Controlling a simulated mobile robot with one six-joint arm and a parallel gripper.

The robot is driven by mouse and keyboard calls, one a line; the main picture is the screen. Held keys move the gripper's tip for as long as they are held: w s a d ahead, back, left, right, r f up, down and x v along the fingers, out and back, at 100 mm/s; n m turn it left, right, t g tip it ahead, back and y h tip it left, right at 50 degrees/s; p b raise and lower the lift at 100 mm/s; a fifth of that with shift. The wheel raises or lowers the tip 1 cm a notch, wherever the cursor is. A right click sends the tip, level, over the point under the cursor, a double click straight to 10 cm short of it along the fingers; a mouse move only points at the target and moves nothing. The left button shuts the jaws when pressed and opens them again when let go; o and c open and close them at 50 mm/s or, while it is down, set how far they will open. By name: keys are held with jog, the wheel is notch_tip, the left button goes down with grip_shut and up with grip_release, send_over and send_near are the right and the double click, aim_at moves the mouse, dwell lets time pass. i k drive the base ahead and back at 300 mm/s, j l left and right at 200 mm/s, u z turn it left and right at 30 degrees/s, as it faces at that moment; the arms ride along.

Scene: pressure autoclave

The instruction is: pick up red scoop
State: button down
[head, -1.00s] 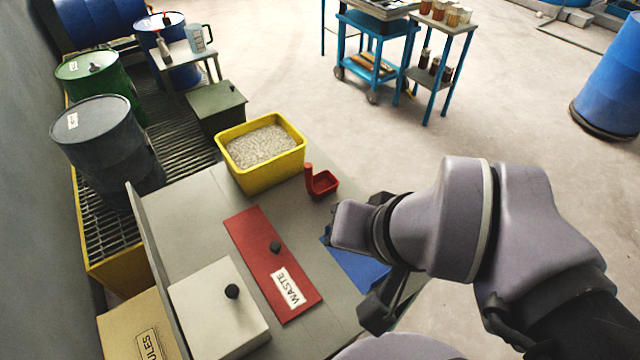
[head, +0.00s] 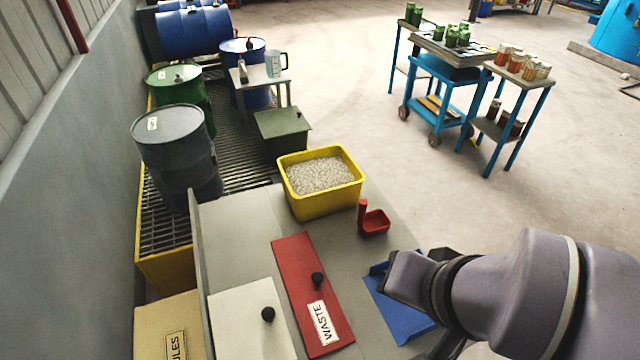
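The red scoop (head: 374,222) sits on the grey table top near its right edge, just right of the yellow bin. Its handle stands upright at the left of its small square bowl. My arm comes in from the lower right of the head view, and its wrist end is below and to the right of the scoop, apart from it. The fingers of my gripper are hidden behind the wrist, so I cannot see whether they are open or shut.
A yellow bin (head: 291,192) of pale granules stands left of the scoop. A red WASTE lid (head: 298,272), a white lidded box (head: 245,325) and a blue dustpan-like piece (head: 391,310) lie nearer. Drums stand on a grating at left. Open floor lies beyond the table.

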aim_at(372, 223)
jog(key=l+u, duration=0.25)
jog(key=u, duration=0.15)
jog(key=l+u, duration=0.25)
jog(key=u, duration=0.15)
jog(key=l+u, duration=0.25)
jog(key=u, duration=0.15)
jog(key=l+u, duration=0.25)
jog(key=u, duration=0.15)
jog(key=k, duration=0.05)
